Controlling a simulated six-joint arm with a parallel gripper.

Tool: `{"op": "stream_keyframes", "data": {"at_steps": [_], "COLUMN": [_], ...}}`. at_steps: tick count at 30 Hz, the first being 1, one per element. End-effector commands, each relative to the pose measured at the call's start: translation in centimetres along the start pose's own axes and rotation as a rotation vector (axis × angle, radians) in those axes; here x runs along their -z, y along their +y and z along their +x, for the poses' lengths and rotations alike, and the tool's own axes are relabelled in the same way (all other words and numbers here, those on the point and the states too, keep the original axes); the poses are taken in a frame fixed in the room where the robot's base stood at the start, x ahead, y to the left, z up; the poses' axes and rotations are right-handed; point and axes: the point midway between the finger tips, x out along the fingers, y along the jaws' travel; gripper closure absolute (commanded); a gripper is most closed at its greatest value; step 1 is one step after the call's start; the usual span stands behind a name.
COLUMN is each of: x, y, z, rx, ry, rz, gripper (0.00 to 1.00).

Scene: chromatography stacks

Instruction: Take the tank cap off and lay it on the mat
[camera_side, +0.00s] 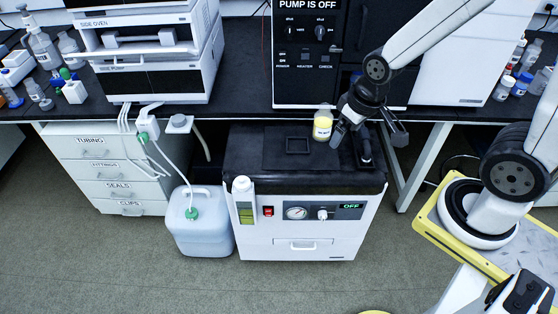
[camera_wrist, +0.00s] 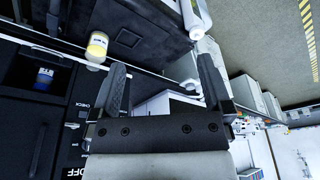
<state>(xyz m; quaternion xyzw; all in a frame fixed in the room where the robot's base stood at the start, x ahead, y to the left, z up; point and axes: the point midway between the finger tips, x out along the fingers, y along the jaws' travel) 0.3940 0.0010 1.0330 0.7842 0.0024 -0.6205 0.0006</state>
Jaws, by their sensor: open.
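The tank is a narrow white vessel with a yellow-green level window (camera_side: 247,214) at the front left corner of the white cabinet. Its white cap (camera_side: 242,184) is on top. In the wrist view a white rounded part, likely this tank (camera_wrist: 191,18), shows at the top. A small black square mat with a raised rim (camera_side: 287,146) lies on the cabinet's dark top, and it also shows in the wrist view (camera_wrist: 128,38). My gripper (camera_side: 368,140) is open and empty above the right of the cabinet top, apart from the cap and mat. It also shows in the wrist view (camera_wrist: 165,82).
A small yellow bottle (camera_side: 322,127) stands right of the mat, close to my gripper. A white jug with a green cap and tube (camera_side: 204,236) stands on the floor left of the cabinet (camera_side: 300,230). The cabinet top is clear left of the mat.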

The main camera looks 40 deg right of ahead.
Motion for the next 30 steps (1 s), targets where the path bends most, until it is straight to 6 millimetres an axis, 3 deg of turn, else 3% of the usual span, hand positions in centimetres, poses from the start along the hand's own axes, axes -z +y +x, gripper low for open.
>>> {"op": "stream_keyframes", "data": {"at_steps": [7,14,30], "x": [2.0,5.7,13.5], "y": [-0.9,-2.4,-6.2], "z": [1.2,3.9,13.5], "rx": [0.034,0.091,0.178], "ry": [0.000,0.012,0.083], "rz": [-0.043,-0.125,-0.326], "gripper": [0.00,0.00,0.00]}}
